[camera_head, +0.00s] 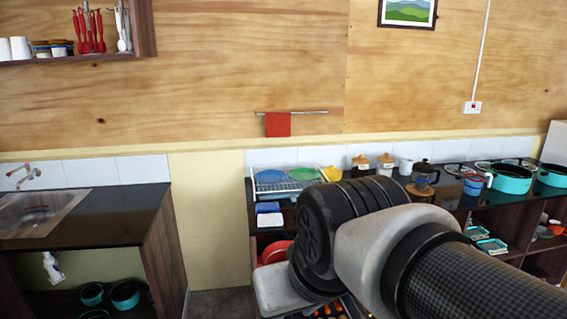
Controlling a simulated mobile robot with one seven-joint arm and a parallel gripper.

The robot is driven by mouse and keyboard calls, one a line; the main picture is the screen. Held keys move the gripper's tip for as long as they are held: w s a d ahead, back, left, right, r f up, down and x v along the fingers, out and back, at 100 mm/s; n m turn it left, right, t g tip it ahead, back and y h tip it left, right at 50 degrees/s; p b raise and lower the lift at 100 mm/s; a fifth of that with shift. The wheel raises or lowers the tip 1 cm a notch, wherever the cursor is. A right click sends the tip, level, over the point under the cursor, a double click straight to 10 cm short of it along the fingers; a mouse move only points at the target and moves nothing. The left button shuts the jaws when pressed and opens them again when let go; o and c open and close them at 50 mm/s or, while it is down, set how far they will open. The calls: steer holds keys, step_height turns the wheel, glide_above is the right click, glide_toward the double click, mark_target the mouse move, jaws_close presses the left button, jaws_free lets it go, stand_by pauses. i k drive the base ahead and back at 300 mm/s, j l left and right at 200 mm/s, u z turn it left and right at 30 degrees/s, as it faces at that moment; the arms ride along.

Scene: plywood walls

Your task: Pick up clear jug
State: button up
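A glass jug-like vessel with a dark top (425,173) stands upright on the right-hand dark counter, behind my arm. It is the only clear vessel I can make out, and I cannot tell for sure that it is the clear jug. My arm crosses the lower right of the view and hides part of the counter in front of it. The fingers of my gripper do not show, so its opening and anything in it are hidden.
A dish rack with plates (285,181), lidded jars (386,164), a white mug (405,166), a blue cup (473,184) and teal pots (511,178) crowd the right counter. A gap separates it from the sink counter (115,214), whose right part is bare.

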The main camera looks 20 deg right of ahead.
mark_target(475, 179)
steer(key=z, duration=1.85)
steer(key=i+z, duration=0.2)
steer(key=z, duration=0.3)
steer(key=i+z, duration=0.2)
steer(key=i, duration=1.3)
steer(key=i+z, duration=0.3)
steer(key=i, duration=1.25)
steer(key=i+j+u, duration=0.1)
steer(key=u, duration=0.3)
steer(key=i+u, duration=0.55)
steer(key=u, duration=0.25)
steer(key=i+l+u, duration=0.1)
steer(key=i+u, duration=0.15)
steer(key=u, duration=0.15)
steer(key=i+u, duration=0.25)
steer(key=u, duration=0.3)
